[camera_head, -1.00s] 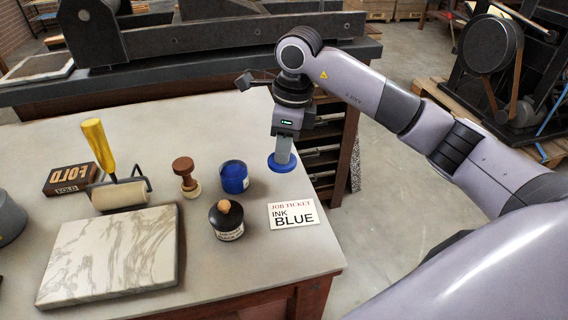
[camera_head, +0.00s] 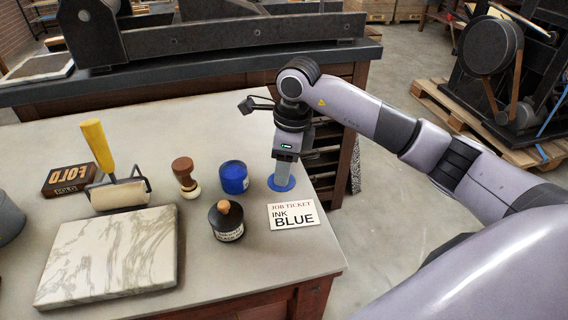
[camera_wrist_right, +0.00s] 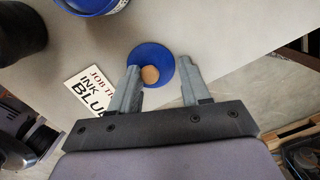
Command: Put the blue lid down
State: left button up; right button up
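The blue lid (camera_head: 282,184) lies flat on the table near its right edge, behind the job ticket. In the right wrist view the lid (camera_wrist_right: 165,56) shows its round wooden knob. My right gripper (camera_head: 283,174) is upright just above the lid. In the right wrist view its fingers (camera_wrist_right: 160,78) are apart, with a gap wider than the knob, which shows between them nearer the left finger. The blue ink jar (camera_head: 234,178) stands to the left of the lid without a lid on it. The job ticket (camera_head: 293,214) reads "INK BLUE". My left gripper is not in view.
A black jar (camera_head: 226,222) with a wooden-knobbed lid stands left of the ticket. The table's right edge is close to the lid.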

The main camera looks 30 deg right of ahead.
aim_at(291, 177)
jog(key=shift+r, duration=0.3)
notch_tip(291, 177, up, 12)
jog(key=d, duration=0.1)
jog(key=shift+s+f+p, duration=0.15)
jog(key=shift+s+p, duration=0.2)
jog(key=shift+s, duration=0.1)
jog(key=shift+d, duration=0.1)
